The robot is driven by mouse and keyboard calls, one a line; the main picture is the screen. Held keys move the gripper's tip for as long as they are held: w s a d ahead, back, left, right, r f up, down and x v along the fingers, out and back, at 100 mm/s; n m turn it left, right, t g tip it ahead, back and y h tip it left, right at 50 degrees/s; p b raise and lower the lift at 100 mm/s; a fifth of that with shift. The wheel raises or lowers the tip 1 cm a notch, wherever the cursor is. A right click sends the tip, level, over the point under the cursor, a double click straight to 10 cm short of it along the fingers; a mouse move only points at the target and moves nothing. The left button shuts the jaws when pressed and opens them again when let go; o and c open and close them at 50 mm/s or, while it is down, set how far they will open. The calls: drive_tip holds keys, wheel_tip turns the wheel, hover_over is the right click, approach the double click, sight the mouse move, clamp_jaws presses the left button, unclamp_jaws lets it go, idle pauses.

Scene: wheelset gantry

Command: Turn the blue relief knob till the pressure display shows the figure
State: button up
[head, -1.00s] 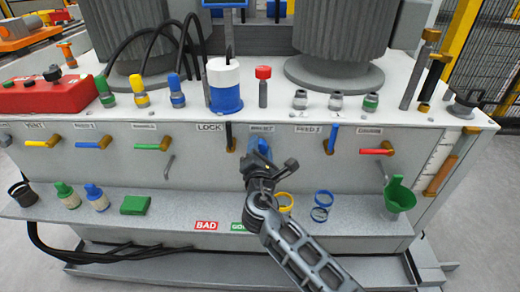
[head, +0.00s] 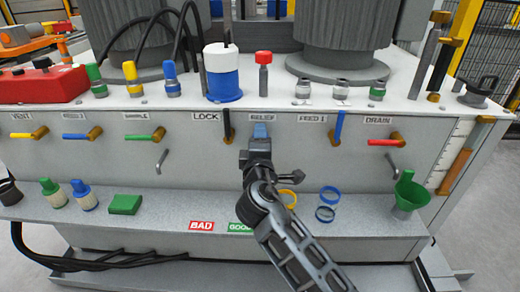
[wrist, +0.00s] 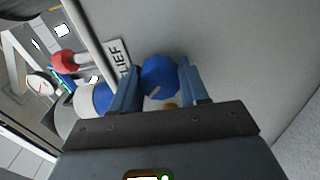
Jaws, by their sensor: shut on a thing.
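The blue relief knob (wrist: 160,77) sits on the grey front panel beside the RELIEF label (wrist: 118,58). In the wrist view it lies between the two blue-grey fingers of my gripper (wrist: 158,84), which is shut on it. In the head view my gripper (head: 260,133) reaches up to the panel just under the RELIEF label (head: 262,118), and its body hides most of the knob. No readable pressure figure shows in either view.
The LOCK lever (head: 228,126) is close on the left and the FEED lever (head: 338,127) on the right. The shelf below holds yellow and blue rings (head: 328,195), a green funnel (head: 409,195) and a green block (head: 125,204). A round dial (wrist: 41,85) shows in the wrist view.

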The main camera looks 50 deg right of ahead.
drive_tip(key=m+b, duration=0.1)
drive_tip(key=m, duration=0.1)
drive_tip(key=m+b, duration=0.1)
drive_tip(key=b, duration=0.1)
drive_tip(key=shift+f+m, duration=0.3)
drive_tip(key=shift+m, duration=0.1)
drive_tip(key=shift+r+m+b, duration=0.15)
drive_tip(key=shift+m+b, duration=1.35)
drive_tip(key=shift+m, duration=0.1)
drive_tip(key=o, duration=1.1)
drive_tip(key=shift+r, duration=0.1)
drive_tip(key=shift+c, duration=0.2)
drive_tip(key=v, duration=0.7)
drive_tip(key=shift+s+a+p, duration=0.25)
drive_tip(key=shift+a+p, duration=0.05)
drive_tip(key=shift+p, duration=0.1)
